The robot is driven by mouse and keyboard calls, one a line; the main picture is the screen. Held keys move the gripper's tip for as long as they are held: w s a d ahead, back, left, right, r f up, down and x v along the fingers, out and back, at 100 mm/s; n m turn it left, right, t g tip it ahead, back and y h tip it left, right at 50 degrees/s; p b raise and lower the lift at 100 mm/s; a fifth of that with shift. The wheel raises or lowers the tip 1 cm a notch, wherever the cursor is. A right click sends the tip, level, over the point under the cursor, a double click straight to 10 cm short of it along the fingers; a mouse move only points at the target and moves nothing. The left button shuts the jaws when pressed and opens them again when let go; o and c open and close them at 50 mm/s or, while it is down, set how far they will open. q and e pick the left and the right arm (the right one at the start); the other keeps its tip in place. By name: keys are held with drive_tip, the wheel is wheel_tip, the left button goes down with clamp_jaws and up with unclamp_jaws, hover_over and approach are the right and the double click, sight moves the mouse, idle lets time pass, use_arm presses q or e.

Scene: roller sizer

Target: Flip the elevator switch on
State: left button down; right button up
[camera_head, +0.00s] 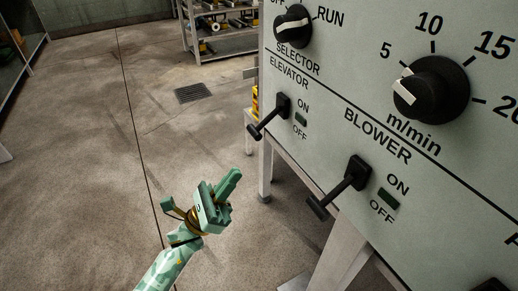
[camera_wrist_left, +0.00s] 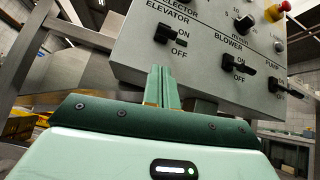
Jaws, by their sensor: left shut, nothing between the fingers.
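The elevator switch (camera_head: 270,116) is a black lever on the left edge of the pale grey-green control panel (camera_head: 330,125). It juts out from the panel and slopes downward, beside its ON and OFF labels. It also shows in the left wrist view (camera_wrist_left: 163,34), above my fingers. My left gripper (camera_head: 234,174) is green, shut and empty. It is below and left of the elevator switch in the head view, apart from it. In the left wrist view its closed fingers (camera_wrist_left: 160,84) point up toward the panel's lower edge. My right gripper is not in view.
The blower switch (camera_head: 338,188) is a similar lever lower right of the elevator switch. A selector knob (camera_head: 293,24) and a speed dial (camera_head: 432,90) sit higher on the panel. A shelf rack (camera_head: 222,45) stands behind. The floor on the left is clear.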

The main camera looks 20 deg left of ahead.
sight(266, 121)
use_arm(q)
drive_tip(key=shift+s+m+h, duration=0.2)
drive_tip(key=shift+m+h, duration=0.1)
drive_tip(key=shift+m, duration=0.7)
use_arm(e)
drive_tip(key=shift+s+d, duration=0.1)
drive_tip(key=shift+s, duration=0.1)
